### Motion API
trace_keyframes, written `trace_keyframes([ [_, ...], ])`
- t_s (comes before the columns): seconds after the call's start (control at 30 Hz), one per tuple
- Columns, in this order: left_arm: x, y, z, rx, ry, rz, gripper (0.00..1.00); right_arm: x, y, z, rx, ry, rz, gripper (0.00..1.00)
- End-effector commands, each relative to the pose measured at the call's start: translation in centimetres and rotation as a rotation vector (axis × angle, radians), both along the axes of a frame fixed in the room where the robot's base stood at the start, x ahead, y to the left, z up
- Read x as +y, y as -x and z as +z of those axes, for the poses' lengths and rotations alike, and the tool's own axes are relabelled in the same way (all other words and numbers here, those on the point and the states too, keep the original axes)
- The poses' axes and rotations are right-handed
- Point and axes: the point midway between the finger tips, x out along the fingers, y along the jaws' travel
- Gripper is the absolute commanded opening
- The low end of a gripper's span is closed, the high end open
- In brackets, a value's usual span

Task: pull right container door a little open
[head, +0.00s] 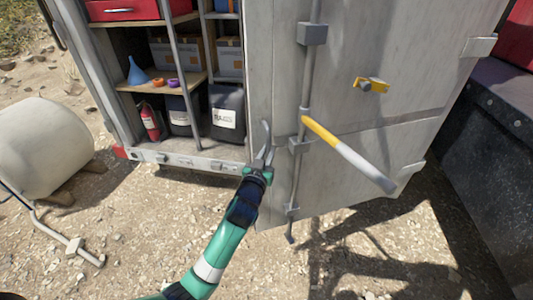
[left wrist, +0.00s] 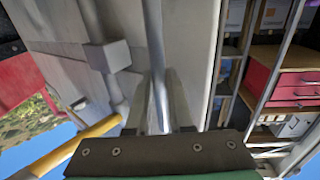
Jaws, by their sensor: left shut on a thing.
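The right container door (head: 400,90) is a grey metal panel. It stands swung out to the right of the container opening, which lets the shelves inside show. My left gripper (head: 265,145) reaches up from below to the door's left edge. In the left wrist view its fingers (left wrist: 158,105) are shut on a narrow upright grey bar (left wrist: 153,45) along the door (left wrist: 190,50). The fingers hide part of the bar. A lock rod (head: 305,80) and a lever with a yellow and grey grip (head: 345,152) are on the door, to the gripper's right. My right gripper is not seen.
The container holds shelves with a red case (head: 110,10), a blue funnel (head: 137,72), dark canisters (head: 227,112) and a red extinguisher (head: 150,122). A pale tank (head: 45,148) stands at left. A dark metal wall (head: 490,150) stands close at right.

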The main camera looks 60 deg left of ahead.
Motion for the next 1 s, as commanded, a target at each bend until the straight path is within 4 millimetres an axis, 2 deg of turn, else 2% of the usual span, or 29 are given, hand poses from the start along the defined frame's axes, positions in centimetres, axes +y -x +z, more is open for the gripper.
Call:
trace_keyframes([
  [0.03,0.0,0.0,-0.7,0.011,0.011,0.0,0.0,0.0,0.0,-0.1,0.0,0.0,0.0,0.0],
  [0.33,0.1,0.0,-0.9,0.015,0.014,0.003,0.0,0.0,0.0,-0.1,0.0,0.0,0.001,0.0],
  [0.37,0.1,0.0,-0.8,0.015,0.014,0.003,0.22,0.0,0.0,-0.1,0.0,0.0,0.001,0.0],
  [0.5,0.1,0.0,-0.7,0.013,0.011,0.003,0.47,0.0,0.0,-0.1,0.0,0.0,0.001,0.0],
  [0.53,0.1,0.1,-0.7,0.012,0.011,0.003,0.5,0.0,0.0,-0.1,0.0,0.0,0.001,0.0],
  [0.83,0.0,0.2,-0.5,0.009,0.008,0.004,0.5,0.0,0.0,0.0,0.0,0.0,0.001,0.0],
  [1.0,-1.5,1.7,-0.3,0.008,0.007,0.002,0.5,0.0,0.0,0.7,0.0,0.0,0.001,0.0],
])
